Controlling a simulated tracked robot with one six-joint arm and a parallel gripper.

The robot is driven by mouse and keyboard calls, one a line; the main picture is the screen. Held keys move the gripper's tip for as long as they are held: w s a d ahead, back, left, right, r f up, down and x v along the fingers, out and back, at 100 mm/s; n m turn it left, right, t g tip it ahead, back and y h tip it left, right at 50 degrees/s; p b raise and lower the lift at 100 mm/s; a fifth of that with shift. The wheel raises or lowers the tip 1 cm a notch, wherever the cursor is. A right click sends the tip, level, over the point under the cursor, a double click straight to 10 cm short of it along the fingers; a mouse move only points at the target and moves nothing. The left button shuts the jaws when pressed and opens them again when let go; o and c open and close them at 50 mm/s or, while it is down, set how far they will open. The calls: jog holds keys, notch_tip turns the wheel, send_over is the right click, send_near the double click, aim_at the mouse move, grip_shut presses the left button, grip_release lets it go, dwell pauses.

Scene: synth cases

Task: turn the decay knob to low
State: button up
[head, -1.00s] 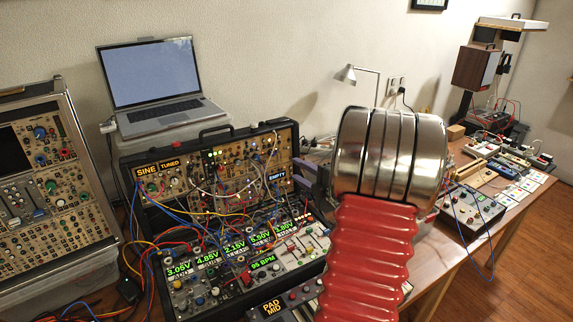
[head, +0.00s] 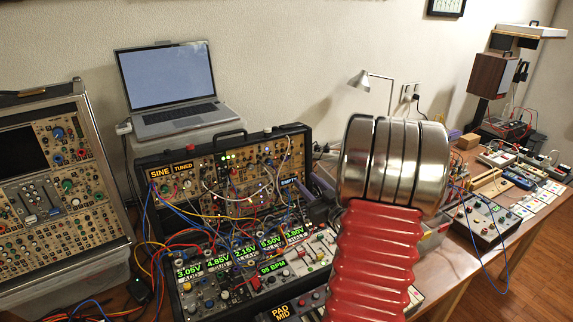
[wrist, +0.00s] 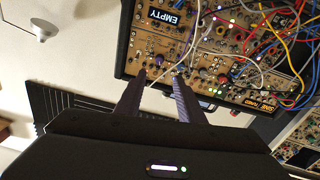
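The upper synth case (head: 218,166), with the SINE, TUNED and EMPTY displays, stands open on the table in the head view. Its knobbed panel (wrist: 150,45) shows upside down in the wrist view. No knob is readable as decay; labels are too small. My gripper (wrist: 160,77) has two dark purple fingers, apart, with tips at the panel near the EMPTY display (wrist: 165,18). I cannot tell whether a small knob is between them or whether they touch it. In the head view, a bit of my gripper (head: 322,189) shows at the case's right edge; my arm hides the rest.
Patch cables (head: 205,212) hang across the case. The lower case (head: 215,284) has voltage displays and knobs in front. A laptop (head: 168,95) stands behind, another synth case (head: 60,180) at the left. A grey control box (head: 483,222) sits on the right table.

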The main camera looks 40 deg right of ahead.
aim_at(285, 160)
jog(key=shift+w, duration=0.15)
jog(key=x, duration=1.3)
jog(key=shift+w+d, duration=0.1)
jog(key=shift+w, duration=0.2)
grip_shut()
